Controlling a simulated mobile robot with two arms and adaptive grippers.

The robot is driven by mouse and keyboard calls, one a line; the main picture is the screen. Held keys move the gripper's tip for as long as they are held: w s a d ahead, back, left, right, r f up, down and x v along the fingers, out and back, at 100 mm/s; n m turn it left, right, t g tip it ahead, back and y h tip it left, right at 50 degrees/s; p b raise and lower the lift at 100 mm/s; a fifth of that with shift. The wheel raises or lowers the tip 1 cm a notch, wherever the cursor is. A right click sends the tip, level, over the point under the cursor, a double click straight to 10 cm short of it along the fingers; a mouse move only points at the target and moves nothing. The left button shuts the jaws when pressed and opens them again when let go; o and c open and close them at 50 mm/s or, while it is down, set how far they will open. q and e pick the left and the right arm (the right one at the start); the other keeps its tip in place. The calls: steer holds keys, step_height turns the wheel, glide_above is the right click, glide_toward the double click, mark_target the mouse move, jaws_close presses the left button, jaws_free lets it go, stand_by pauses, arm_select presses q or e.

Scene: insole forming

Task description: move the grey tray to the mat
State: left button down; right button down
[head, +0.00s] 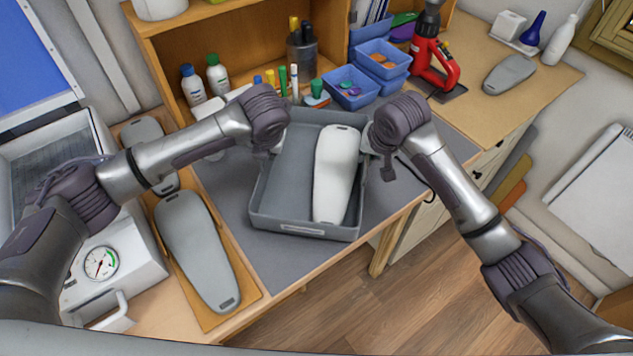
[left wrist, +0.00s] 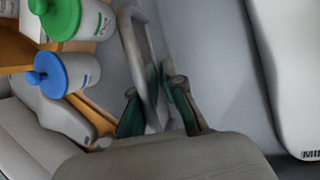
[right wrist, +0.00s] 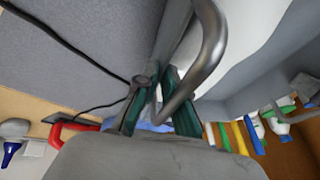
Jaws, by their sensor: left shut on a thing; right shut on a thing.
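The grey tray (head: 305,228) is an open box with a white insole-shaped form (head: 335,175) lying in its right half. The dark grey mat (head: 275,262) covers the middle of the bench and shows around the tray. I cannot tell whether the tray touches the mat or hangs just above it. My left gripper (head: 279,138) is shut on the tray's left handle, whose bar shows between the fingers in the left wrist view (left wrist: 145,70). My right gripper (head: 376,147) is shut on the right handle (right wrist: 205,55). Its fingertips are partly hidden in the head view.
Blue bins (head: 350,88), bottles (head: 217,74) and pens stand behind the tray. A red tool (head: 433,65) stands at the back right. A grey form (head: 197,250) lies on a wooden board at the left, by a gauge machine (head: 100,262). The bench's front edge is close to the tray.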

arm_select(q)
step_height(320, 180, down, 2)
steer(key=shift+s+a+b, duration=0.15)
steer(key=shift+b, duration=0.4)
arm_select(e)
steer(key=shift+w+f, duration=0.2)
steer(key=shift+f, duration=0.15)
arm_select(q)
steer(key=c, duration=1.2)
jaws_free()
steer(key=shift+r, duration=0.3)
steer(key=shift+c, duration=0.2)
arm_select(e)
steer(key=c, duration=1.3)
jaws_free()
steer(key=shift+s, duration=0.1)
arm_select(q)
steer(key=shift+r, duration=0.1)
arm_select(e)
steer(key=shift+o, duration=0.2)
steer(key=shift+s, duration=0.1)
arm_select(q)
steer(key=shift+r, duration=0.15)
